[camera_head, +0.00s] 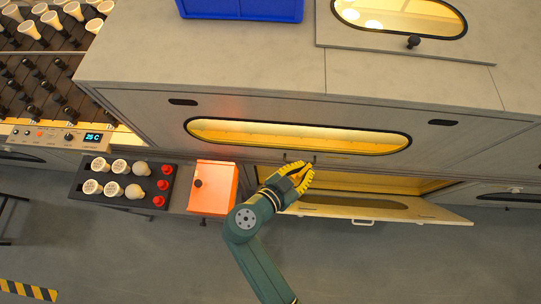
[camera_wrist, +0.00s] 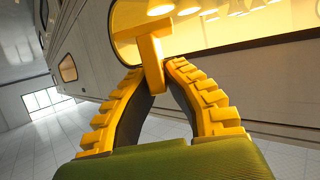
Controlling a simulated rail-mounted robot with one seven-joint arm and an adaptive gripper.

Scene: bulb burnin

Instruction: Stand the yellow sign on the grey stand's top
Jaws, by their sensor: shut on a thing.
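My gripper (camera_head: 299,172) is in front of the grey machine, just above the lowered door flap. Between the tips is a plain yellow T-shaped piece (camera_wrist: 151,48), which looks like the yellow sign. It stands up beyond the fingertips, slightly tilted in that view. In the head view the sign is hard to tell apart from the yellow fingers. I cannot make out the grey stand for certain in either view.
The grey machine (camera_head: 260,60) has a lit window and a lowered door flap (camera_head: 400,208). An orange box (camera_head: 213,187) stands left of my gripper, beside a black tray (camera_head: 90,163) of bulbs and red knobs. A blue bin (camera_head: 240,9) is on top. The floor in front is clear.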

